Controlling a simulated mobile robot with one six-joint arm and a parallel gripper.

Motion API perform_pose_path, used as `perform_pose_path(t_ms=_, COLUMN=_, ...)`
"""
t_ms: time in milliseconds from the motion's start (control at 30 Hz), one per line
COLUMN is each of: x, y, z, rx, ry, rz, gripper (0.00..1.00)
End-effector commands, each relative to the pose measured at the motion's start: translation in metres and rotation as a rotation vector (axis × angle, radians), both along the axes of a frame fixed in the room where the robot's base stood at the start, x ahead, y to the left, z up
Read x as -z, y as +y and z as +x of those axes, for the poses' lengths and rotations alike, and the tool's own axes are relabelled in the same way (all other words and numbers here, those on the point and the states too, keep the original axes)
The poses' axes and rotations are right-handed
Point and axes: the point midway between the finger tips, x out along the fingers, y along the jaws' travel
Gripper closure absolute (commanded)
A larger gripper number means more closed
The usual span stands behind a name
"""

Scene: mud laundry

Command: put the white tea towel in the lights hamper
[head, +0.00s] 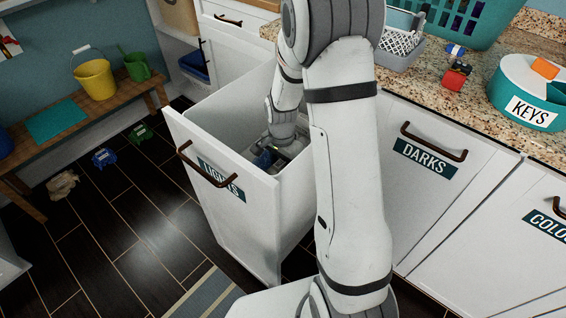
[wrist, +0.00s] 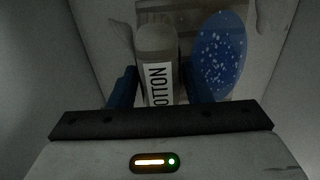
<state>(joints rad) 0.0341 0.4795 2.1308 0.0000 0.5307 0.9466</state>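The lights hamper (head: 213,212) is a white pull-out bin, tilted open, with a dark "LIGHTS" label. My arm reaches down into it, and my gripper (head: 267,158) is inside, low between its walls. A blue oval item with white spots (wrist: 220,55) lies beside the right finger.
The "DARKS" hamper (head: 427,190) and a third hamper (head: 530,255) to its right are shut. The counter holds a teal basket (head: 470,20), a grey basket (head: 398,48) and a teal "KEYS" tin (head: 520,92). A wooden bench (head: 70,140) stands at left.

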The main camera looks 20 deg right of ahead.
Motion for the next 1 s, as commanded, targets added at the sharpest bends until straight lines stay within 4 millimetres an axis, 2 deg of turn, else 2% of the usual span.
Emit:
perform_pose_path(t_ms=33, x=0.000, y=0.000, z=0.000, rx=0.000, ry=0.000, rz=0.000, gripper=0.52)
perform_pose_path(t_ms=167, x=0.000, y=0.000, z=0.000, rx=0.000, ry=0.000, rz=0.000, gripper=0.41)
perform_pose_path(t_ms=400, x=-0.001, y=0.000, z=0.000, rx=0.001, ry=0.000, rz=0.000, gripper=0.40)
perform_pose_path(t_ms=533, x=-0.011, y=0.000, z=0.000, rx=0.001, ry=-0.001, rz=0.000, gripper=0.40)
perform_pose_path(t_ms=1000, x=-0.104, y=-0.001, z=0.001, rx=0.002, ry=-0.004, rz=0.000, gripper=0.40)
